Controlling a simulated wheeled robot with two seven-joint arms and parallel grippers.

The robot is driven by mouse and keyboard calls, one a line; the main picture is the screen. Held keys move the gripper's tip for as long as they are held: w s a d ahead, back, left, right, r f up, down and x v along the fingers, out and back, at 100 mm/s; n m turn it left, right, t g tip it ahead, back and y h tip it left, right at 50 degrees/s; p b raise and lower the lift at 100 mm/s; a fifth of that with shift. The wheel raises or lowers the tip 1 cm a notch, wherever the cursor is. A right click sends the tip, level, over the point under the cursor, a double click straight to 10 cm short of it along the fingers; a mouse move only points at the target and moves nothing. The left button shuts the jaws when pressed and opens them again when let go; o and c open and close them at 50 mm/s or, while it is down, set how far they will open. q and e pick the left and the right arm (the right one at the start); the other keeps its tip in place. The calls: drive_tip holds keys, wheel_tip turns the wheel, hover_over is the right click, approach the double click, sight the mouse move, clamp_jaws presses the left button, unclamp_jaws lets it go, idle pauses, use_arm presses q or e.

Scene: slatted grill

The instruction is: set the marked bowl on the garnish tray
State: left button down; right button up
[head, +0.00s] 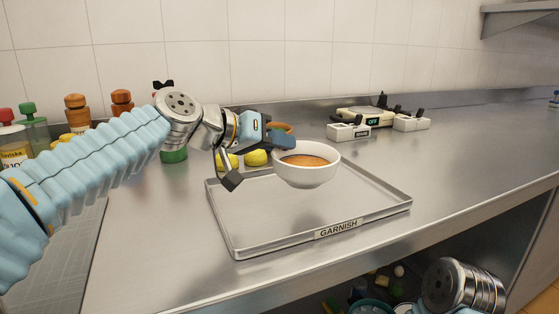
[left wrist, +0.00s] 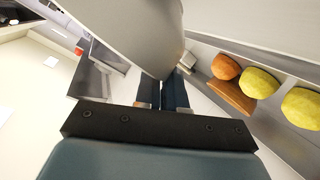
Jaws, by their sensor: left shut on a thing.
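A white bowl (head: 306,176) with orange-brown contents is upright over the back middle of the garnish tray (head: 240,243), a shallow metal tray with a "GARNISH" label on its front rim. I cannot tell whether the bowl touches the tray floor, and no mark on the bowl is visible. My left gripper (head: 274,139) is shut on the bowl's rim at its back left side. In the left wrist view, the bowl's pale wall (left wrist: 140,30) rises large beside the closed fingers (left wrist: 165,95). My right gripper is out of view; only part of my right arm shows at the lower right.
Lemons (head: 256,158) sit behind the tray, also in the left wrist view (left wrist: 259,83), with an orange (left wrist: 225,67). Pepper mills (head: 122,102) and bottles stand at the back left.

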use_arm(q)
drive_tip(key=f, duration=0.3)
drive_tip(key=shift+w+f+b, duration=0.3)
drive_tip(key=shift+f+b, duration=0.05)
drive_tip(key=shift+b, duration=0.05)
drive_tip(key=c, duration=1.2)
unclamp_jaws()
drive_tip(key=b+v, duration=0.1)
drive_tip(key=v, duration=1.1)
